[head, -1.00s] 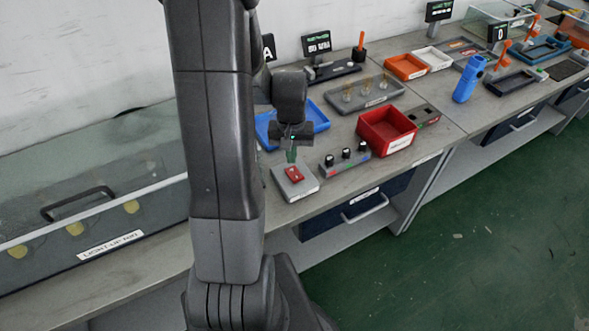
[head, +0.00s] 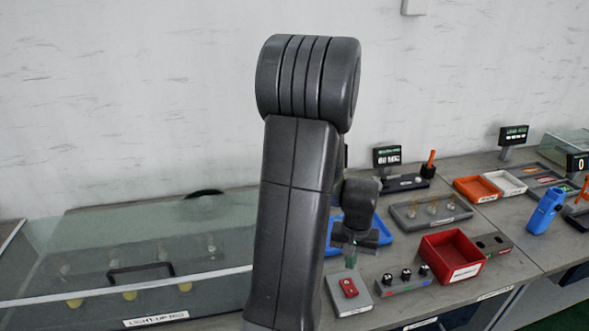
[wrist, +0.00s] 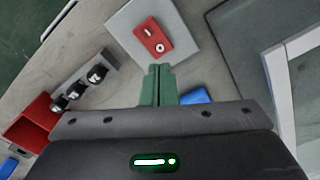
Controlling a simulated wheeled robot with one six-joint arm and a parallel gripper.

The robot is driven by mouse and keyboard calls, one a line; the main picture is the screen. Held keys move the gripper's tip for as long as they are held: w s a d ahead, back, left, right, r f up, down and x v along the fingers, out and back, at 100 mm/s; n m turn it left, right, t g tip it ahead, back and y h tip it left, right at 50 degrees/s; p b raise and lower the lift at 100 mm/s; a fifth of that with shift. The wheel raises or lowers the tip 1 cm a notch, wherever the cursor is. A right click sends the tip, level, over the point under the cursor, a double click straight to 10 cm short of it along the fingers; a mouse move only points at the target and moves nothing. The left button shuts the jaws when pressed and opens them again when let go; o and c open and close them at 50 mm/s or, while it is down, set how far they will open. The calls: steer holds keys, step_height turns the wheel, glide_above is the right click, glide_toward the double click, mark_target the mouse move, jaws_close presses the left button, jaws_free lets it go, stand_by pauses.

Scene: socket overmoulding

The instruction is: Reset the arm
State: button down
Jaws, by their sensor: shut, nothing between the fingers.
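My gripper (wrist: 158,84) shows in the wrist view with its two green fingers pressed together and nothing between them. In the head view my gripper (head: 350,262) points down above the bench, partly hidden by my own wrist. A grey block with a red switch plate (head: 348,287) lies just below and in front of it. In the wrist view the red switch plate (wrist: 153,38) is just beyond the fingertips, and the fingers look apart from it.
A three-knob panel (head: 404,280), a red bin (head: 450,258) and a blue tray (head: 333,239) stand close to my gripper. A long clear-covered light-up box (head: 120,262) fills the left of the bench. The wall is behind.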

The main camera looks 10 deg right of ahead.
mark_target(347, 283)
step_height(347, 283, down, 6)
steer(key=b, duration=0.4)
steer(key=shift+f, duration=0.25)
steer(key=shift+r, duration=0.15)
steer(key=shift+r, duration=0.1)
